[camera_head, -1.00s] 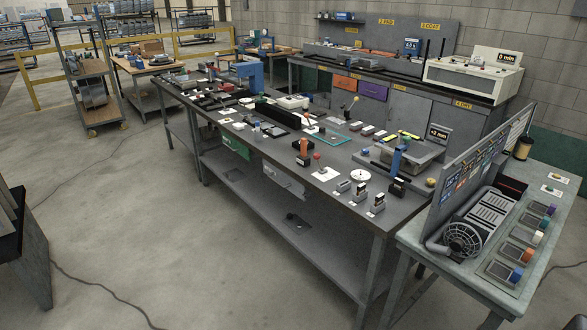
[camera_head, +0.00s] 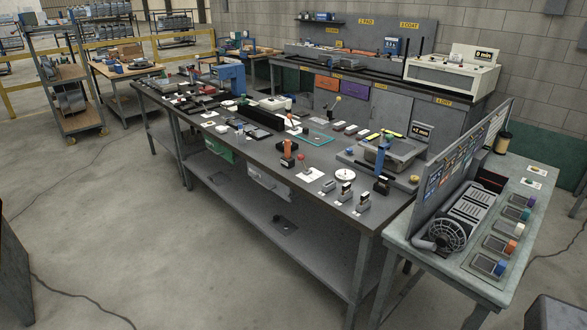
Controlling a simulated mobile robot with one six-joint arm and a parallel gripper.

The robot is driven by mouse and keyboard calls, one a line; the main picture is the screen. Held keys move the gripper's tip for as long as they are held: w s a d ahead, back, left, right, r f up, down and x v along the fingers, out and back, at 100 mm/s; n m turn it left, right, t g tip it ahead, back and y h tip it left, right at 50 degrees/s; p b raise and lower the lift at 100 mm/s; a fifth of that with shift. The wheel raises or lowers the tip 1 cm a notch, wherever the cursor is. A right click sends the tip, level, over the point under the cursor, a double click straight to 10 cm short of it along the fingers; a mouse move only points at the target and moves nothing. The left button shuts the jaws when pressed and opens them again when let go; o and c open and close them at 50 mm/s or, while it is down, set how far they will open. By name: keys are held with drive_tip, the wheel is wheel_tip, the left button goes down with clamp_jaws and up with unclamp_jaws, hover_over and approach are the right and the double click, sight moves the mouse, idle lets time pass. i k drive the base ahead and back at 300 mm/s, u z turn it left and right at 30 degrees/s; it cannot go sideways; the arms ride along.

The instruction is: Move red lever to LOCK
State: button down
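Another small red-tipped piece (camera_head: 290,117) shows farther back beside a long black block. Which of these is the red lever I cannot tell for sure, and no LOCK marking is readable at this size. My gripper is not in view.
A pale side table (camera_head: 465,270) with a fan unit (camera_head: 447,235) and an upright panel stands at the right. A back counter (camera_head: 345,82) runs along the wall. A shelf cart (camera_head: 72,100) stands at the left. The floor (camera_head: 130,220) before the bench is open, with cables on it.

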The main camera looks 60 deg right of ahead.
sight(301, 157)
drive_tip(key=i, duration=0.95)
drive_tip(key=u, duration=0.1)
drive_tip(key=k, duration=0.9)
drive_tip(key=z, duration=0.2)
drive_tip(key=i, duration=0.7)
drive_tip(key=u, duration=0.1)
